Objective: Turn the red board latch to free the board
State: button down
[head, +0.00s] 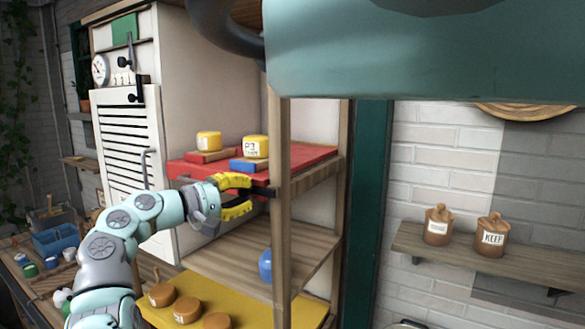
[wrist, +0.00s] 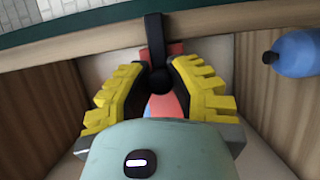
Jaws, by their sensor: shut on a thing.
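The red board (head: 312,157) lies on the upper shelf of a wooden rack in the head view. A black latch (head: 263,192) shows at the shelf's front edge, beside the wooden post. My gripper (head: 249,194), with yellow ribbed fingers, reaches to it from the left. In the wrist view the black latch bar (wrist: 155,38) runs down from the wooden edge to a round knob. The knob sits between the fingers of my gripper (wrist: 158,72), which are shut on it. A red part shows behind the knob, mostly hidden.
Yellow pots (head: 256,147) on small red and blue blocks stand on the board. A blue object (head: 265,265) rests on the shelf below. A yellow board (head: 255,311) with brown round pots lies lower. A wooden post (head: 281,220) stands just right of my gripper.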

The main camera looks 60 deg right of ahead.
jog(key=shift+m+b, duration=0.3)
jog(key=shift+b, duration=0.3)
jog(key=m+b, duration=0.1)
jog(key=b, duration=0.2)
jog(key=r+m+y+b, duration=0.1)
jog(key=m+b, duration=0.1)
jog(key=b, duration=0.2)
jog(key=shift+s+t, duration=0.15)
jog(key=shift+t, duration=0.25)
jog(key=m+b, duration=0.1)
jog(key=b, duration=0.2)
jog(key=r+m+t+y+b, duration=0.1)
jog(key=b, duration=0.2)
jog(key=shift+s+r+m, duration=0.15)
jog(key=shift+s+m, duration=0.25)
jog(key=m+t+b, duration=0.1)
jog(key=b, duration=0.1)
jog(key=s+r+m+t+y+b, duration=0.1)
jog(key=m, duration=0.1)
jog(key=shift+s+r+b, duration=0.25)
jog(key=shift+b, duration=0.1)
jog(key=shift+s+d+r+m+t+y+b, duration=0.1)
jog(key=shift+s+r+m+t+y+b, duration=0.1)
jog(key=shift+s+m+t+b, duration=0.3)
jog(key=shift+s+r+m+t+y+b, duration=0.15)
jog(key=shift+m+t+b, duration=0.15)
jog(key=shift+m+b, duration=0.35)
jog(key=shift+s+r+m+t+b, duration=0.15)
jog(key=shift+s+m+t+b, duration=0.4)
jog(key=shift+m, duration=0.4)
